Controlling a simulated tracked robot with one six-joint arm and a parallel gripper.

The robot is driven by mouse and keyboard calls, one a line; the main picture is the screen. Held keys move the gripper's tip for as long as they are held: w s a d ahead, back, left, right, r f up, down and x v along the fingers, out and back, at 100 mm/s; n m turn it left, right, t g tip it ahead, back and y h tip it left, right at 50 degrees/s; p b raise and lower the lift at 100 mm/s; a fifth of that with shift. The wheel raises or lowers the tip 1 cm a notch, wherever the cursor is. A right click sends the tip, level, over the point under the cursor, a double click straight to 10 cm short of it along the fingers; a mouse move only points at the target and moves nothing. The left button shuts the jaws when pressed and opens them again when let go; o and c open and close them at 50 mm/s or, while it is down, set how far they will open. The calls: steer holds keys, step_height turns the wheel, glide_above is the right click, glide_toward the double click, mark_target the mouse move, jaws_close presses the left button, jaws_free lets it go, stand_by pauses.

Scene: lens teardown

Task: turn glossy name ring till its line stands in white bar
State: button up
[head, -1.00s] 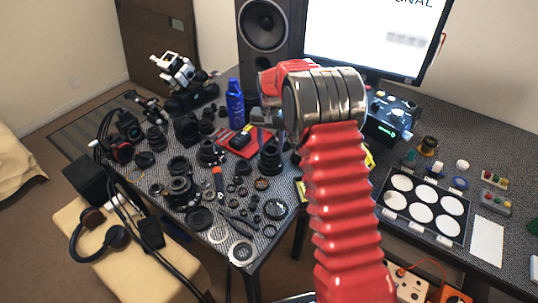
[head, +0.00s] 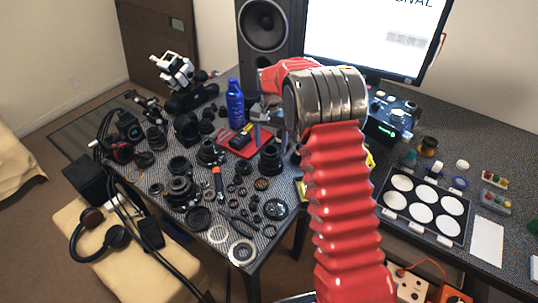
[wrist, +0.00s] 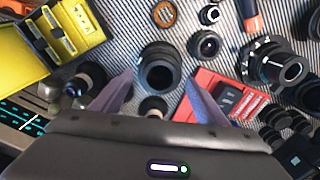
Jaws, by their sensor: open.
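A black lens barrel (wrist: 160,66) stands upright on the striped mat and shows end-on in the wrist view, with a dark round opening. In the head view, a black barrel (head: 270,160) stands below my gripper and is probably the same one. My gripper (wrist: 159,78) is open and empty, with one finger to each side of the barrel in the picture. How high the fingertips are above it I cannot tell. In the head view my gripper (head: 262,133) shows beside my red arm. I cannot make out the glossy name ring, its line or the white bar.
A red tray (wrist: 222,97) lies close right of the barrel, and a yellow box (wrist: 50,35) stands at the left. Several small rings and lens parts lie around. A blue spray can (head: 235,105) stands behind. The mat has little free room.

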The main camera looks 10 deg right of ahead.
step_height(320, 180, up, 13)
stand_by(0.5)
steer(key=shift+w+f, duration=0.1)
stand_by(0.3)
steer(key=s+f+n, duration=0.3)
steer(key=s, duration=0.1)
steer(key=s+r+n+t, duration=0.1)
steer(key=s+r, duration=0.3)
steer(key=s, duration=0.7)
steer(key=s+r+n+t, duration=0.1)
steer(key=s+r, duration=0.3)
steer(key=s, duration=0.8)
steer(key=s+r+n+t, duration=0.1)
steer(key=s+r+t, duration=0.2)
steer(key=s, duration=0.9)
steer(key=shift+s+a+r+n+t, duration=0.2)
steer(key=shift+a+r+n+t, duration=0.15)
steer(key=shift+r, duration=0.3)
